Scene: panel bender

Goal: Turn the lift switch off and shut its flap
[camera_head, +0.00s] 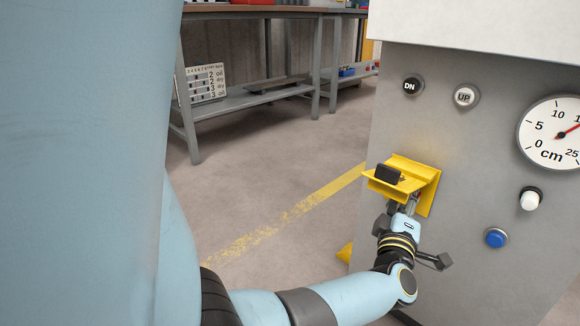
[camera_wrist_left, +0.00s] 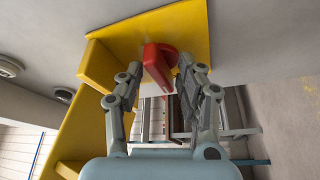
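The yellow switch housing (camera_head: 425,170) is fixed to the grey machine panel. In the left wrist view, the yellow housing (camera_wrist_left: 185,25) surrounds a red switch handle (camera_wrist_left: 158,58). The red handle is hidden in the head view. My left gripper (camera_head: 411,203) reaches up beneath the yellow plate. In the wrist view its fingers (camera_wrist_left: 158,76) are apart, with the red handle between and just beyond the tips; contact is unclear. My right gripper is not in view.
The grey panel carries a black DN button (camera_head: 412,85), a grey UP button (camera_head: 466,96), a white knob (camera_head: 530,199), a blue button (camera_head: 495,237) and a round cm gauge (camera_head: 556,134). A workbench (camera_head: 245,100) stands behind. Open floor lies left of the machine.

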